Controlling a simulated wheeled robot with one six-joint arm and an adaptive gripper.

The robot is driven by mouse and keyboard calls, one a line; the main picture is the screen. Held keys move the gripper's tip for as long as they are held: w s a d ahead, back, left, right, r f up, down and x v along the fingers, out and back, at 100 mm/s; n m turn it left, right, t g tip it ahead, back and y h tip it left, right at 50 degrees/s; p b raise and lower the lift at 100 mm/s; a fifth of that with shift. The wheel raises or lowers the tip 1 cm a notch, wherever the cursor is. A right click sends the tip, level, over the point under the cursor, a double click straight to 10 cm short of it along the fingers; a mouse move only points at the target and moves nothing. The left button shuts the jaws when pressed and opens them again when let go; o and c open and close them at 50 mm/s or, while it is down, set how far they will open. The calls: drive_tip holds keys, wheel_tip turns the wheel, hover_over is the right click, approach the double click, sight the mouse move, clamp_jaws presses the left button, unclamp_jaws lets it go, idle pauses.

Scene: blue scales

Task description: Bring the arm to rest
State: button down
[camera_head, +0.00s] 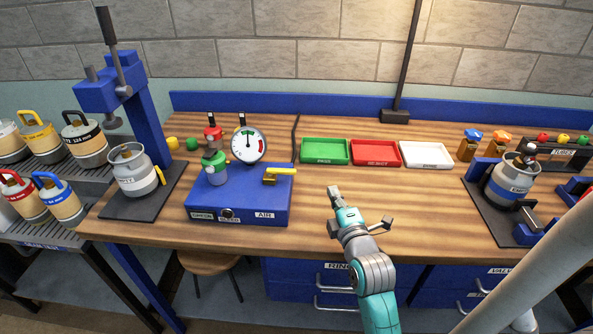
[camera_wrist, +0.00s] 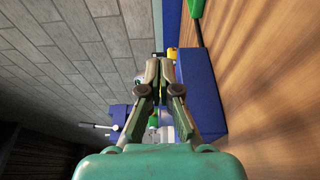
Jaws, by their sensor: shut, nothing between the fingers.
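My gripper (camera_head: 336,192) hangs over the front of the wooden bench (camera_head: 400,215) in the head view, right of the blue test box (camera_head: 238,205) and apart from it. My teal arm rises from the bottom edge. In the wrist view the gripper (camera_wrist: 159,62) is shut, its fingertips together with nothing between them. The blue box (camera_wrist: 203,95) shows beyond the fingers there, and the picture is turned on its side.
A dial gauge (camera_head: 248,145) and a green-grey cylinder (camera_head: 215,168) stand on the box. Green (camera_head: 325,151), red (camera_head: 375,153) and white (camera_head: 426,155) trays lie behind my gripper. Canisters stand in holders at left (camera_head: 134,172) and right (camera_head: 508,182). Bench between is clear.

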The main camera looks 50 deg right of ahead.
drive_tip(key=shift+f, duration=0.1)
drive_tip(key=s+a+f+m+y, duration=0.1)
drive_tip(key=a+f, duration=0.1)
drive_tip(key=a, duration=0.1)
drive_tip(key=s+a+f+m, duration=0.1)
drive_tip(key=a+f, duration=0.1)
drive_tip(key=a, duration=0.2)
drive_tip(key=s+a+f+y, duration=0.1)
drive_tip(key=a+f, duration=0.1)
drive_tip(key=a, duration=0.1)
drive_tip(key=shift+s+a+f+m+t+y, duration=0.2)
drive_tip(key=shift+s+a+m+t+y, duration=0.1)
drive_tip(key=shift+m, duration=0.1)
drive_tip(key=s+a+f+m+y, duration=0.2)
drive_tip(key=s+a+f+m, duration=0.1)
drive_tip(key=s+a, duration=0.45)
drive_tip(key=s+a+f+m+y, duration=0.2)
drive_tip(key=s+a+y, duration=0.1)
drive_tip(key=s+a, duration=0.4)
drive_tip(key=s+a+r+m+y, duration=0.1)
drive_tip(key=s+a+m+y, duration=0.1)
drive_tip(key=s+a, duration=0.3)
drive_tip(key=s+m, duration=0.1)
drive_tip(key=s, duration=0.3)
drive_tip(key=shift+s+r+y, duration=0.2)
drive_tip(key=shift+y, duration=0.2)
